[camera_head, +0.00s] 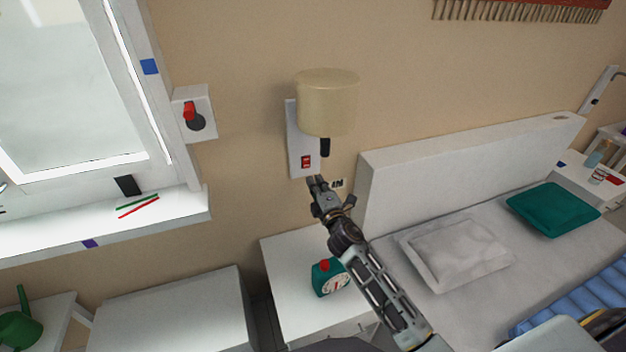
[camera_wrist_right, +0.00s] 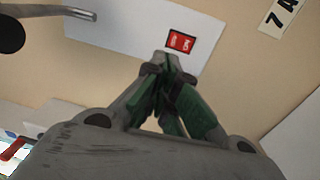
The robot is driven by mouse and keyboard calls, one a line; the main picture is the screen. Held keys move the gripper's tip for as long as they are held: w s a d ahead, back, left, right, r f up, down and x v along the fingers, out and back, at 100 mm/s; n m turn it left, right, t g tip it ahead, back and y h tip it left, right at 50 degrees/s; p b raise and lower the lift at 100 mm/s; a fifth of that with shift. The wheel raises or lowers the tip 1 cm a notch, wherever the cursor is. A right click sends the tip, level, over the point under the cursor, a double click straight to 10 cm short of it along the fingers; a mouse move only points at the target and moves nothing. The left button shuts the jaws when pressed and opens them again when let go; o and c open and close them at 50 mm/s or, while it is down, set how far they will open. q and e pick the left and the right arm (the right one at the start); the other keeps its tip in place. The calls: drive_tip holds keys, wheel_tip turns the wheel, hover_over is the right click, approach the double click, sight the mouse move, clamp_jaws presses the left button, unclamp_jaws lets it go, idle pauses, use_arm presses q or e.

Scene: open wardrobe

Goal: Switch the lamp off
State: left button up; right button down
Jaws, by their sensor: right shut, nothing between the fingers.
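The wall lamp has a cream drum shade (camera_head: 328,103) and a white back plate (camera_head: 294,135) on the beige wall. A red rocker switch (camera_head: 306,161) sits low on the plate. It also shows in the right wrist view (camera_wrist_right: 180,41), just beyond my fingertips. My right gripper (camera_head: 313,180) is shut and empty, just below the switch. In the right wrist view my right gripper (camera_wrist_right: 166,58) points at the switch's lower left edge; I cannot tell whether it touches. Whether the lamp is lit is not clear. My left gripper is not in view.
A bed with a white headboard (camera_head: 450,165) is to the right. A small label (camera_head: 338,184) is on the wall. A red-knobbed wall box (camera_head: 194,112) is left, beside the window.

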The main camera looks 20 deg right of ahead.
drive_tip(key=s+d+f+m+g+h, duration=0.2)
drive_tip(key=s+d+f+m+g, duration=0.1)
drive_tip(key=s+f+m+g, duration=0.25)
drive_tip(key=s+d+f+m+g+h, duration=0.2)
drive_tip(key=s+d+f+m, duration=0.15)
drive_tip(key=s+m, duration=0.4)
drive_tip(key=s+a+f+m+g+y, duration=0.1)
drive_tip(key=s+a+f+g, duration=0.15)
drive_tip(key=s, duration=0.45)
drive_tip(key=s+a+f+m+g+y, duration=0.1)
drive_tip(key=s+g, duration=0.2)
drive_tip(key=s, duration=0.4)
drive_tip(key=s+a+f+m+g+y, duration=0.1)
drive_tip(key=s+a+g+y, duration=0.1)
drive_tip(key=s, duration=0.5)
wheel_tip(320, 180, down, 33)
drive_tip(key=s+g, duration=0.2)
drive_tip(key=s, duration=0.1)
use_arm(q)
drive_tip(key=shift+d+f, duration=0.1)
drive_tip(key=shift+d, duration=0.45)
use_arm(e)
drive_tip(key=s+d+f, duration=0.2)
drive_tip(key=s+f, duration=0.8)
drive_tip(key=s, duration=0.1)
drive_tip(key=s+d+f, duration=0.3)
drive_tip(key=s+f, duration=0.7)
drive_tip(key=shift+s+g+h, duration=0.3)
drive_tip(key=shift+s, duration=0.1)
